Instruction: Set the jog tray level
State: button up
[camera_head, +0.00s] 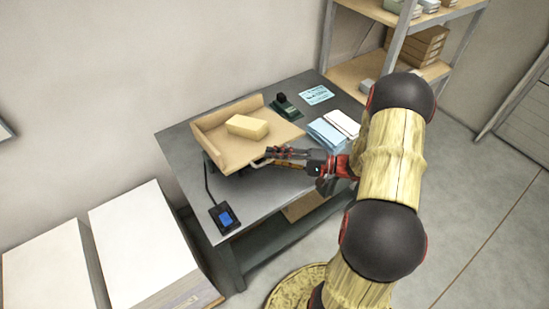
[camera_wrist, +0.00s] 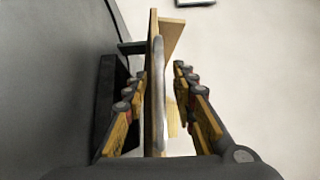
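The jog tray (camera_head: 225,152) is a tan board with raised walls along its left and back sides. It stands above the grey bench, and I cannot tell its exact tilt. A pale yellow block (camera_head: 247,126) rests on it. A grey metal handle (camera_head: 262,162) sits at the tray's front edge; it also shows in the wrist view (camera_wrist: 158,95). My gripper (camera_head: 268,154) is at this handle. In the wrist view its fingers (camera_wrist: 160,72) are apart, one on each side of the handle, with a clear gap on the right.
A dark green tool (camera_head: 285,107), a blue card (camera_head: 316,95) and paper stacks (camera_head: 327,134) lie right of the tray. Shelving (camera_head: 375,70) stands behind.

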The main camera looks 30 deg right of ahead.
jog(key=shift+c, duration=1.2)
jog(key=c, duration=0.4)
grip_shut()
